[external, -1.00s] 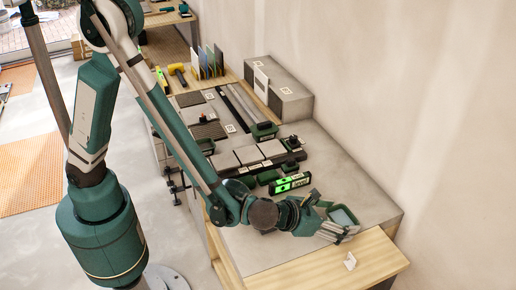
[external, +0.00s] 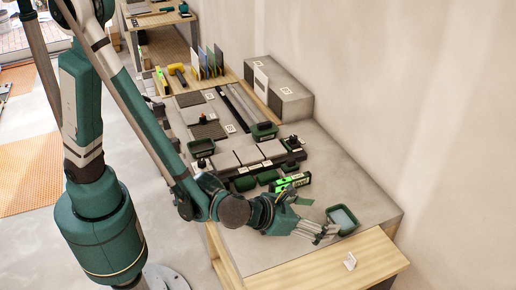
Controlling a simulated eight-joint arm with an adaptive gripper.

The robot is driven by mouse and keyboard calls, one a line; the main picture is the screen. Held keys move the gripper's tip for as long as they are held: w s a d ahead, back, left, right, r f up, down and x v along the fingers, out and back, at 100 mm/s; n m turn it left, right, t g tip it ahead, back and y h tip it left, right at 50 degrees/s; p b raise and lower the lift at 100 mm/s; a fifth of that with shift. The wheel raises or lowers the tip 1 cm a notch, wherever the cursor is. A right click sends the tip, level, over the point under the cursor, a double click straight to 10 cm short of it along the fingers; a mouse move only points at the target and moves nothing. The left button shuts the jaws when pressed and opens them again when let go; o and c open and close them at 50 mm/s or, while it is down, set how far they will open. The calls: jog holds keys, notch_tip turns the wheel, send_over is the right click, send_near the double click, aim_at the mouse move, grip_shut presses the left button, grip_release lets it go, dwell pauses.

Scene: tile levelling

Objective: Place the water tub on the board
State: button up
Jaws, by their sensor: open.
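The water tub (external: 343,217) is a small dark green tray with pale blue water in it. It stands upright on the grey worktop near its right end, just behind the light wooden board (external: 315,268) at the front edge. My gripper (external: 326,234) is open at the tub's left side, with its fingertips close to the tub's near-left rim. I cannot tell whether they touch it. The tub's lower left side is partly hidden by the fingers.
A green-lit level (external: 291,183) and several dark green blocks lie behind my gripper. Grey tiles (external: 248,155) lie farther back. A concrete block (external: 277,92) stands by the wall.

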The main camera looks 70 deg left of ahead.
jog(key=shift+v, duration=1.5)
jog(key=s+a+r+n+g, duration=0.1)
jog(key=a+r+n, duration=0.2)
jog(key=a+n, duration=0.45)
jog(key=s+a+r+n+g+y, duration=0.15)
jog(key=a+n, duration=0.25)
jog(key=a, duration=0.7)
jog(key=a+r+n+g, duration=0.1)
jog(key=a+r+n, duration=0.3)
jog(key=a, duration=0.6)
jog(key=s+a+r+n+g+h, duration=0.1)
jog(key=s+a+r+n, duration=0.1)
jog(key=s+a+n, duration=1.4)
jog(key=s+n, duration=0.1)
jog(key=n, duration=0.3)
jog(key=shift+s+a+r, duration=0.15)
jog(key=shift+s+a, duration=0.1)
jog(key=shift+s, duration=0.15)
jog(key=shift+o, duration=0.5)
jog(key=shift+n+g+h, duration=0.25)
jog(key=shift+n+g, duration=0.1)
